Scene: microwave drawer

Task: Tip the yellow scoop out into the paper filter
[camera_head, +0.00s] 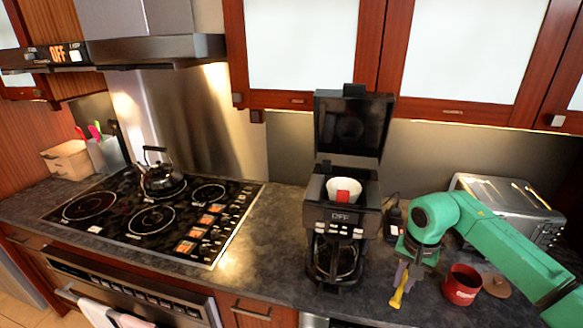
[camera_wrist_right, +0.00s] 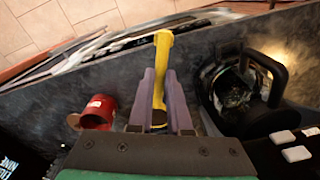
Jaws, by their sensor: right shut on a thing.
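My right gripper (camera_head: 402,276) is shut on the yellow scoop (camera_head: 397,298), above the counter to the right of the coffee maker (camera_head: 342,228). In the right wrist view the scoop (camera_wrist_right: 162,50) stands between the two purple-grey fingers (camera_wrist_right: 164,88). I cannot tell what the scoop's bowl holds. The white paper filter (camera_head: 331,188) sits in the open top of the coffee maker, with a red patch at its front. The coffee maker's lid (camera_head: 351,122) is raised. The gripper is apart from the filter, lower and to its right. My left gripper is not in view.
A red canister (camera_head: 461,288) stands open on the counter right of the gripper, with a round brown lid (camera_head: 496,286) beside it. The stove (camera_head: 150,212) with a kettle (camera_head: 160,178) is at left. Counter between stove and coffee maker is clear.

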